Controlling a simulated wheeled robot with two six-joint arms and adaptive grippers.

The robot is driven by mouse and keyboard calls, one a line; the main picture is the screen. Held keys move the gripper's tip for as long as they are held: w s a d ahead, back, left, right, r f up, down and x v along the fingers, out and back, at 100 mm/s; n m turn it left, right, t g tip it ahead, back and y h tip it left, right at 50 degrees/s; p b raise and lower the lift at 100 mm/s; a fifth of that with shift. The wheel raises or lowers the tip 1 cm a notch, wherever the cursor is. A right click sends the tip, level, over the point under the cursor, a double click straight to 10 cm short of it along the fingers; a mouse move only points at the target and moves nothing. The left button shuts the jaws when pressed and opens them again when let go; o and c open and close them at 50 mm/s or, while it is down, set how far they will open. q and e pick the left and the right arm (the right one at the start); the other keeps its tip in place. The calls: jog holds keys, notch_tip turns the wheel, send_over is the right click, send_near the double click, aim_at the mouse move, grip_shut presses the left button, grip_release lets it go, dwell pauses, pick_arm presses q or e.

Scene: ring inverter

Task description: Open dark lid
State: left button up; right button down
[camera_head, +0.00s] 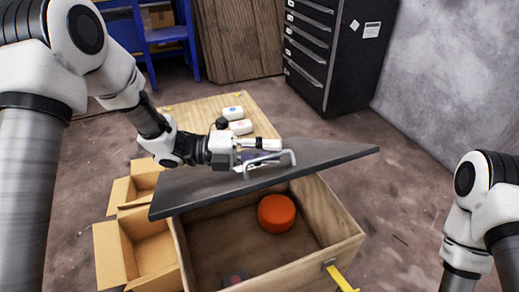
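The dark lid (195,190) is a flat grey-black slab with a pale metal bar handle (291,157). It is raised and tilted over the back part of an open wooden box (340,225), and its right end juts past the box. My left gripper (268,151) is at the handle, its fingers appearing closed around the bar, though the contact is partly hidden. An orange round block (276,213) and a small dark item with a red mark (235,278) lie inside the box. Only part of my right arm shows at the right edge; its gripper is out of view.
Open cardboard boxes (112,258) stand left of the wooden box. A pale wooden surface (200,108) behind the lid bears white items (233,113). A yellow strip (340,278) sticks out at the box's front. A black drawer cabinet (345,55) stands behind; the floor at right is clear.

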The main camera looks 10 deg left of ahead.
pick_arm(q)
jog(key=v, duration=1.2)
jog(key=shift+f, duration=0.1)
